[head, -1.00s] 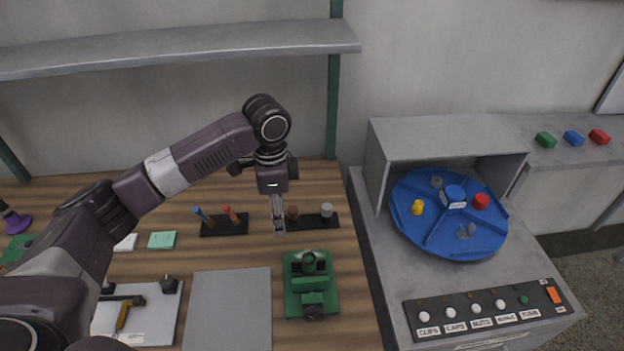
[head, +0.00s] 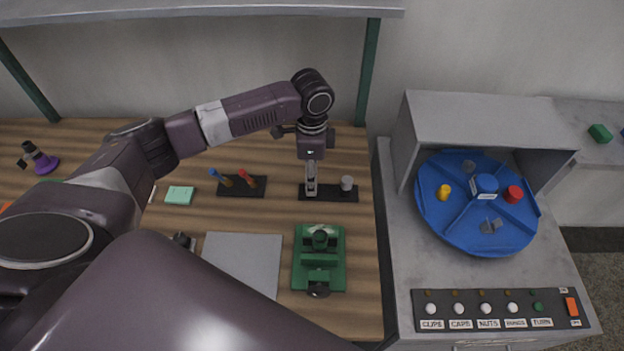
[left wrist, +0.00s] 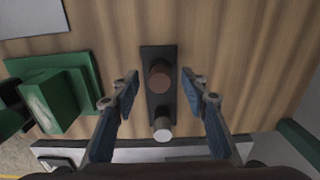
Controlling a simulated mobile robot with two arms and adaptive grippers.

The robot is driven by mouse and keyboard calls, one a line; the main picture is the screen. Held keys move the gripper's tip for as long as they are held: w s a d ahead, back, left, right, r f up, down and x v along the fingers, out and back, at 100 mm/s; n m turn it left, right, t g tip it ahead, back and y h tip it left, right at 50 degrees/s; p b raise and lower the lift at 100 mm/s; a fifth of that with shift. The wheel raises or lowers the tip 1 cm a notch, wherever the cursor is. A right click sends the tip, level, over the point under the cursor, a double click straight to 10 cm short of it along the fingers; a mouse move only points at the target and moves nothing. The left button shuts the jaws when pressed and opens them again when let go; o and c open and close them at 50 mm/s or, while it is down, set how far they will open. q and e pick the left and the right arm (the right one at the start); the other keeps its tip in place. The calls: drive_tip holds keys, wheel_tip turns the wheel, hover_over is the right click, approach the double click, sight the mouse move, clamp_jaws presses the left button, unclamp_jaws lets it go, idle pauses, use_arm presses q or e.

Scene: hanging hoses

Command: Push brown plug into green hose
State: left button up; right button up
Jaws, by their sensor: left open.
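The brown plug (left wrist: 159,78) stands on a black strip (left wrist: 158,54) on the wooden table, seen from above in the left wrist view. My left gripper (left wrist: 160,84) is open above the strip, with one finger on each side of the brown plug, not visibly touching it. In the head view my left gripper (head: 311,180) points down over the left part of that strip and hides the brown plug. A pale grey plug (head: 347,183) stands at the strip's other end. I cannot make out a green hose in these views. My right gripper is not in view.
A black holder (head: 242,189) with blue- and red-handled tools stands left of the strip. A green fixture (head: 319,260) stands in front of it, beside a grey plate (head: 241,262). A blue turntable (head: 465,232) is on the right bench. A shelf (head: 200,18) hangs above.

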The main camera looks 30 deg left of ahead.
use_arm(q)
drive_tip(key=shift+f, duration=0.3)
drive_tip(key=shift+c, duration=0.6)
drive_tip(key=c, duration=0.9)
drive_tip(key=shift+r, duration=0.1)
drive_tip(key=shift+c, duration=0.2)
